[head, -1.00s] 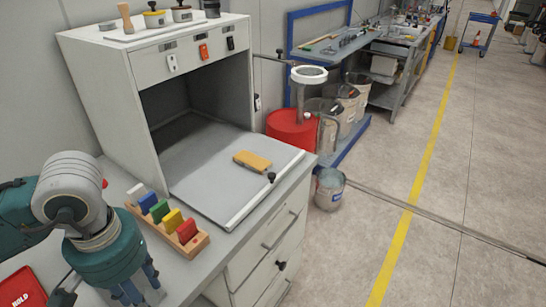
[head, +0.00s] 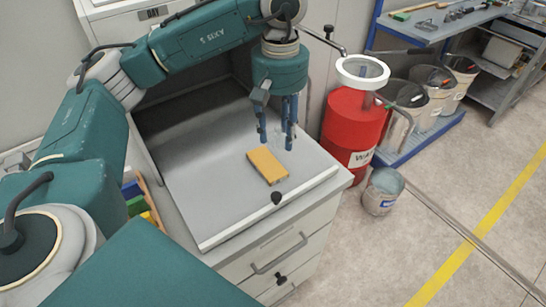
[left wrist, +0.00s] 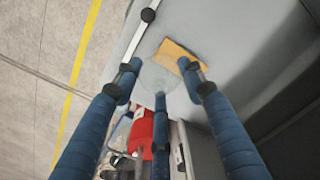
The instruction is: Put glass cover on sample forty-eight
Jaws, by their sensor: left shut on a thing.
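An orange-yellow block (head: 267,165), with no readable label, lies flat on the grey tray of the open booth; it also shows in the left wrist view (left wrist: 176,54). My left gripper (head: 276,138) points down above the tray, just behind the block. In the left wrist view my left gripper (left wrist: 161,82) is shut on a clear, round glass cover (left wrist: 157,76), which partly overlaps the block in the picture. The glass cannot be made out in the head view. My right gripper is not in view.
The booth's front edge has a metal strip (head: 268,210) and a dark knob (head: 276,197). A colored rack (head: 150,205) sits left, partly hidden by my arm. A red drum (head: 354,125) with a round white-rimmed top (head: 362,70) stands right. Tray surface around the block is clear.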

